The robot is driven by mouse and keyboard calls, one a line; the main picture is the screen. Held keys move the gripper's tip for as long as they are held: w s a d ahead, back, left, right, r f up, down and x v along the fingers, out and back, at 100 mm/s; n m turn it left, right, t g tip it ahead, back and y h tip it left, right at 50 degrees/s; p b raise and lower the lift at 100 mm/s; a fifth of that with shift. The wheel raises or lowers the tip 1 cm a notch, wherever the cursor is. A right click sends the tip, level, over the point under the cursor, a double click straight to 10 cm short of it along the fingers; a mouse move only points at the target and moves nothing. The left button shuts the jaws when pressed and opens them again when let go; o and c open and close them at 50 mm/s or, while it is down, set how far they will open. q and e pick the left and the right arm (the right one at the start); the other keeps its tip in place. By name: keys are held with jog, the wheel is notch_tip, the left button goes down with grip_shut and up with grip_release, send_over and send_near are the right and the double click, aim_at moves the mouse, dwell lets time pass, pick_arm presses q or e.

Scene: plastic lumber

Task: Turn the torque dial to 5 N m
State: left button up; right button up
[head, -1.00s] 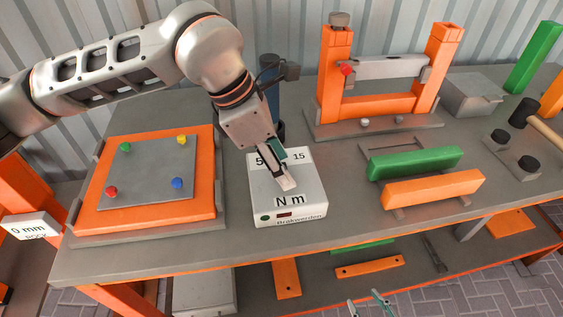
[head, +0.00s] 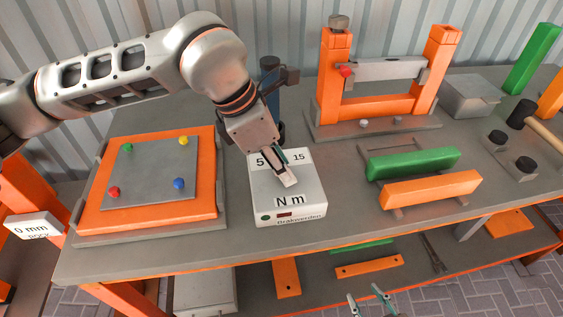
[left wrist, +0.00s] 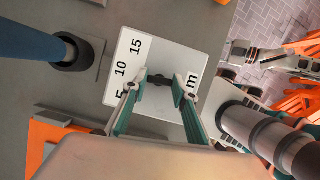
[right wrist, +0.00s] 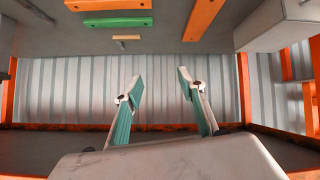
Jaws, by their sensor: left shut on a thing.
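The torque box (head: 312,193) is a pale grey unit on the workbench with a white scale, an "N m" label and "Brakwerden" on its front. In the head view, 5 and 15 show on the scale and my left gripper hides the middle. The torque dial (left wrist: 160,80) is a small dark knob in the left wrist view, facing the scale marked 5, 10 and 15. My left gripper (head: 289,180) points down at the box, its fingers (left wrist: 161,84) shut on the dial. The dial's pointer setting cannot be read. My right gripper (right wrist: 156,82) is open and empty, low before the bench.
An orange-framed plate with coloured knobs (head: 150,172) lies left of the box. A dark blue cylinder (left wrist: 45,45) stands close behind it. An orange frame (head: 372,106), a green bar (head: 413,164) and an orange bar (head: 432,189) are to the right.

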pick_arm(q)
jog(key=n, duration=0.2)
jog(key=n+t+p, duration=0.1)
jog(key=n, duration=0.1)
jog(key=shift+s+r+y+p, duration=0.1)
jog(key=shift+r+y+p, duration=0.1)
jog(key=shift+y+p, duration=0.15)
jog(key=shift+d+f+n+t+y, duration=0.1)
jog(key=shift+n+t+y, duration=0.25)
jog(key=shift+n, duration=0.6)
jog(key=shift+d+n+t+y, duration=0.1)
jog(key=shift+n+t+y, duration=0.2)
jog(key=shift+n, duration=0.65)
jog(key=o, duration=1.1)
jog(key=shift+a, duration=0.1)
jog(key=v, duration=1.2)
jog(key=shift+s, duration=0.1)
